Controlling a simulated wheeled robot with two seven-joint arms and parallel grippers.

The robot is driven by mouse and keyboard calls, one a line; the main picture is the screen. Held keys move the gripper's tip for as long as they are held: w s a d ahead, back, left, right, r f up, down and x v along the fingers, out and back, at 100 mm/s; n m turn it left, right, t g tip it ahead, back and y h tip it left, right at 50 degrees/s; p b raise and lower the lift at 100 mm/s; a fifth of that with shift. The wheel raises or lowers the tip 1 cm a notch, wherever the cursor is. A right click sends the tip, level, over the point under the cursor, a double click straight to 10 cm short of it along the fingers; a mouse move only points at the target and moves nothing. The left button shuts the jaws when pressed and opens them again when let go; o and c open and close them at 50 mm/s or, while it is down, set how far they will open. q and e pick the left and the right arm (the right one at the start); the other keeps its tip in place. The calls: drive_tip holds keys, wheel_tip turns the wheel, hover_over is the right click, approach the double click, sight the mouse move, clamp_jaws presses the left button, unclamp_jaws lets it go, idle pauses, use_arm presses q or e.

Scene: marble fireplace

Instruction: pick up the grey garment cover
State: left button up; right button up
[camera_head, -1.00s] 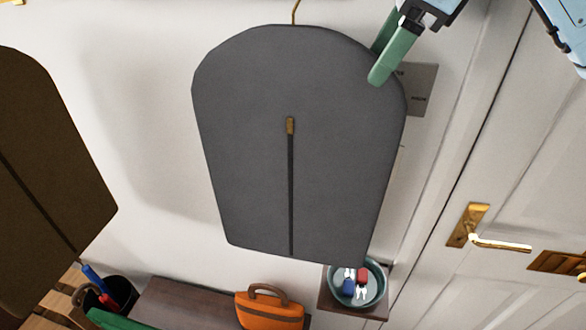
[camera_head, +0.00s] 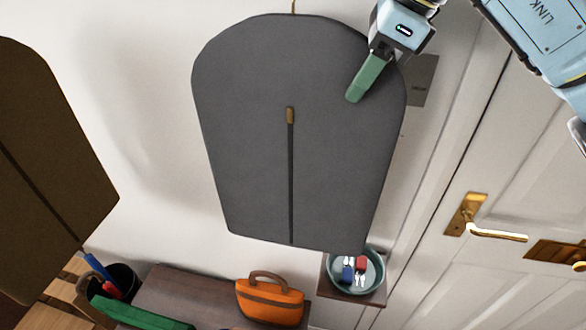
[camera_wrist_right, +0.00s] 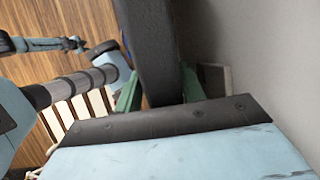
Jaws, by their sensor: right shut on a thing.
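The grey garment cover (camera_head: 250,130) hangs upright from a thin gold hook in the middle of the head view, its dark zip with a gold pull running down its front. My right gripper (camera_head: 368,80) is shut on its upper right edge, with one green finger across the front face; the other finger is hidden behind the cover. In the right wrist view the cover's dark edge (camera_wrist_right: 152,50) stands between the green fingers. My left gripper is not in the head view.
A brown garment cover (camera_head: 45,170) hangs at the left. Below are an orange bag (camera_head: 270,303) on a dark bench and a teal bowl with keys (camera_head: 375,275) on a small shelf. A white door with a brass handle (camera_head: 470,215) stands at the right.

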clamp_jaws()
drive_tip(key=shift+r, duration=0.2)
